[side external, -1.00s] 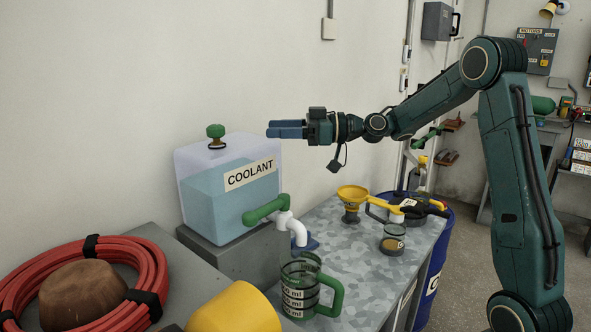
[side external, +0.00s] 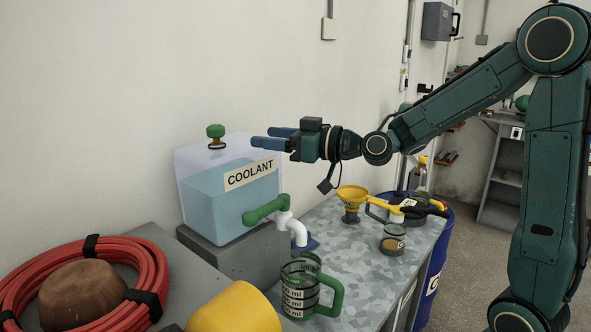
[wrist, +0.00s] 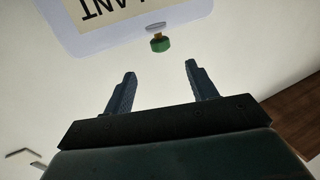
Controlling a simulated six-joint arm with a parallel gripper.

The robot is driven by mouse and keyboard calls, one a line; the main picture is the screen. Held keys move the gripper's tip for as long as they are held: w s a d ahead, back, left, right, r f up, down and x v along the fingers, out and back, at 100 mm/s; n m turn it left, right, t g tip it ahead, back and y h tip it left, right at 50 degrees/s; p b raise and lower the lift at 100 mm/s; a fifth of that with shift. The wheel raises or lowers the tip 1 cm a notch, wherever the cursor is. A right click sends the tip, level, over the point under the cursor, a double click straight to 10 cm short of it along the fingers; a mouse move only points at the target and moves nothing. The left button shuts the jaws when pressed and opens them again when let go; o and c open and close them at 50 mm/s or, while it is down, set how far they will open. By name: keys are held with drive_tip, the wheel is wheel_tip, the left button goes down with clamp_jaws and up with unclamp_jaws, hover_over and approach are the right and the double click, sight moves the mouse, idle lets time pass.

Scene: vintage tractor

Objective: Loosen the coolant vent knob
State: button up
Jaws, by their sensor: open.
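The green coolant vent knob (side external: 215,131) stands upright on top of the translucent coolant tank (side external: 205,200), which holds blue liquid. My gripper (side external: 262,137) is open and empty, to the right of the knob and at about its height, with its fingers pointing left toward it. In the wrist view the knob (wrist: 160,43) lies ahead of the two spread fingers (wrist: 158,73), roughly centred between them and apart from both. The tank (wrist: 130,35) and part of its label show upside down behind it.
A green-handled tap (side external: 266,209) sticks out from the tank's front above a measuring jug (side external: 301,290). A yellow funnel (side external: 352,198) and a small jar (side external: 392,240) stand on the bench to the right. A red hose coil (side external: 150,270) lies at the left front. The air above the tank is clear.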

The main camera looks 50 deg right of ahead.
sight(224, 132)
drive_tip(key=x, duration=1.3)
drive_tip(key=shift+w, duration=0.15)
drive_tip(key=c, duration=1)
drive_tip(key=shift+n+g+y, duration=0.4)
drive_tip(key=shift+n+y, duration=0.3)
drive_tip(key=shift+y, duration=0.3)
drive_tip(key=shift+w+n+g+y, duration=0.1)
drive_tip(key=shift+n+g+y, duration=0.45)
drive_tip(key=shift+y, duration=0.35)
drive_tip(key=shift+n, duration=0.25)
drive_tip(key=shift+y, duration=0.4)
